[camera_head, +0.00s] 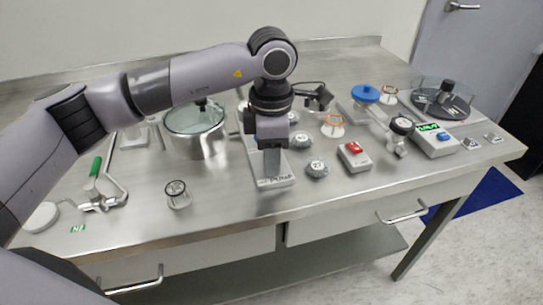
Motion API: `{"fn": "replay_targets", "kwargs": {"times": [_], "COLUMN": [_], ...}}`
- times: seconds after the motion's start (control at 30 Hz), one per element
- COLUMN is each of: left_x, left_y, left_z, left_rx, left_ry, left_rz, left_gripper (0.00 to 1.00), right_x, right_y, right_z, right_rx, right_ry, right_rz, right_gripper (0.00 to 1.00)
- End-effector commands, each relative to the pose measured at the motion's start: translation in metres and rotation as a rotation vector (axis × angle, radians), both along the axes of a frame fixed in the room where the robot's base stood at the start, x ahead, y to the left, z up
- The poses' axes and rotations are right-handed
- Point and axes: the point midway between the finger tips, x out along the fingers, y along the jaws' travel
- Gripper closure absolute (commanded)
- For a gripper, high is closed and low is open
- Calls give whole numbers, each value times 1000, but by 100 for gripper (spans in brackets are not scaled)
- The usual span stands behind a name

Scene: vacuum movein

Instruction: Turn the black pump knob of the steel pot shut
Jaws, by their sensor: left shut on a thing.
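The steel pot (203,148) with a clear glass lid stands on the bench, left of my left gripper. My left arm reaches across from the left, above the pot. My right gripper is not in view.
Several grey weights (317,169) and a box with a red button (354,157) lie right of the gripper. A green-handled valve (96,168) and small glass (177,195) lie left.

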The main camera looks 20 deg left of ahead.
Motion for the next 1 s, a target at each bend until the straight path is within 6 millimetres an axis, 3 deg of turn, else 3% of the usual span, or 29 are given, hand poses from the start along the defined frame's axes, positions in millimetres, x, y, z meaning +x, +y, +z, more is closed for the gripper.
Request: {"fn": "replay_targets", "kwargs": {"times": [0.6,0.63,0.7,1.0], "left_x": [1,1,1,0], "left_y": [0,0,0,0], "left_z": [1,1,1,2], "left_rx": [-1,-1,0,-1], "left_ry": [-3,-3,-2,-1], "left_rz": [41,41,40,39], "left_gripper": [99,59,43,43], "right_x": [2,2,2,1], "right_y": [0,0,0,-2], "right_z": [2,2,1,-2], "right_rx": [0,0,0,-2], "right_ry": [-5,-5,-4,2], "right_rz": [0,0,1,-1], "right_gripper": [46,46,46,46]}}
